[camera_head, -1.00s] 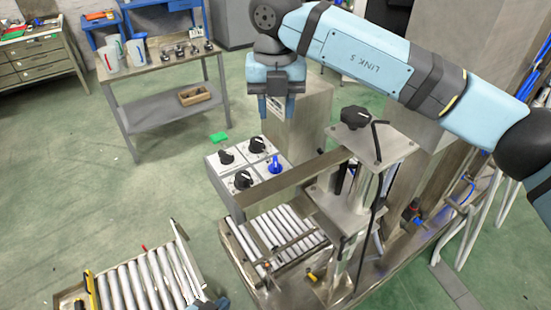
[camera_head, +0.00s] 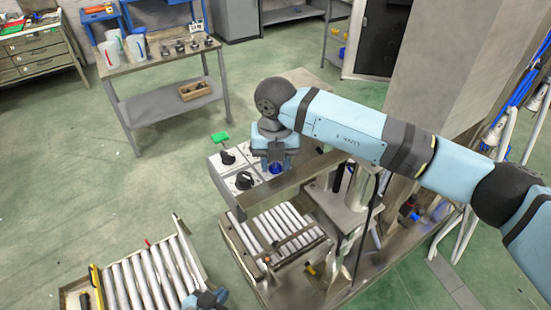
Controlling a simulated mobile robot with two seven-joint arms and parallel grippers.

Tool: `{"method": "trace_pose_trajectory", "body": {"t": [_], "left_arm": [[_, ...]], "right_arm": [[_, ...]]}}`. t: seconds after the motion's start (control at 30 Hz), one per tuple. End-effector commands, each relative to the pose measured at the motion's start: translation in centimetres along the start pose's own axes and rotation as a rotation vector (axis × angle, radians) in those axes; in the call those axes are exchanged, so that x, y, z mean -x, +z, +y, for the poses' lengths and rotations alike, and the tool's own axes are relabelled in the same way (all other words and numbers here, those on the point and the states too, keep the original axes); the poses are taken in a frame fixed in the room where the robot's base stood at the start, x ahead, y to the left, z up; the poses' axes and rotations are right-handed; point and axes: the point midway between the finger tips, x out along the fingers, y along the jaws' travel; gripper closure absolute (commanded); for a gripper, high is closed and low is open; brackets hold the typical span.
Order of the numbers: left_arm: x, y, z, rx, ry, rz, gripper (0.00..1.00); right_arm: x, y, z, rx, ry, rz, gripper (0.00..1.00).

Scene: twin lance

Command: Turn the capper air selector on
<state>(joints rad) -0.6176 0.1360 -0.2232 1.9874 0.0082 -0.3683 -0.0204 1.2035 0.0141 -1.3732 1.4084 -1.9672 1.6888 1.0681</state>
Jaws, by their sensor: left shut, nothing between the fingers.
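A grey control box (camera_head: 222,176) carries selector knobs. Two black knobs show on its left side, one at the back (camera_head: 228,158) and one at the front (camera_head: 244,180). A blue knob (camera_head: 276,169) shows partly under my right gripper (camera_head: 275,165), which points down right at it; whether the fingers touch it or grip it is unclear. The back right black knob is hidden behind this gripper. The labels are too small to read, so I cannot tell which knob is the capper air selector. My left gripper (camera_head: 207,300) is shut and empty at the bottom edge, above a roller conveyor.
A metal bar (camera_head: 285,186) runs just in front of the box. Short rollers (camera_head: 275,228) lie below it, and a steel stand (camera_head: 345,215) is to the right. Another roller conveyor (camera_head: 145,275) is at lower left. A workbench (camera_head: 150,60) stands behind with clear floor around.

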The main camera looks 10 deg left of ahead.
Motion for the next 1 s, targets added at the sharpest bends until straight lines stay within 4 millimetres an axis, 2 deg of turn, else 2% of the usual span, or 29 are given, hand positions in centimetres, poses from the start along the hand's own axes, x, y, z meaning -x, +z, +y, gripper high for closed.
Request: {"method": "trace_pose_trajectory", "body": {"t": [0.13, 0.2, 0.3, 0.67, 1.0], "left_arm": [[0.0, 0.1, 0.1, 0.001, 0.002, -0.001, 1.00], [0.0, 0.1, 0.2, 0.001, 0.003, -0.002, 1.00], [0.0, 0.1, 0.2, 0.001, 0.004, -0.002, 1.00], [-0.4, 0.5, 0.3, 0.002, 0.006, 0.000, 1.00], [-2.6, 3.6, 0.8, 0.005, 0.019, -0.001, 1.00]], "right_arm": [[0.0, 0.0, 0.0, 0.000, 0.000, 0.000, 0.65], [0.0, 0.0, 0.0, 0.000, 0.000, 0.000, 0.81], [0.0, 0.0, 0.0, 0.000, 0.000, 0.000, 1.00], [-0.2, 0.0, 0.0, 0.031, 0.000, -0.001, 1.00], [-0.6, 0.1, -0.2, 0.244, -0.001, -0.004, 1.00]]}}
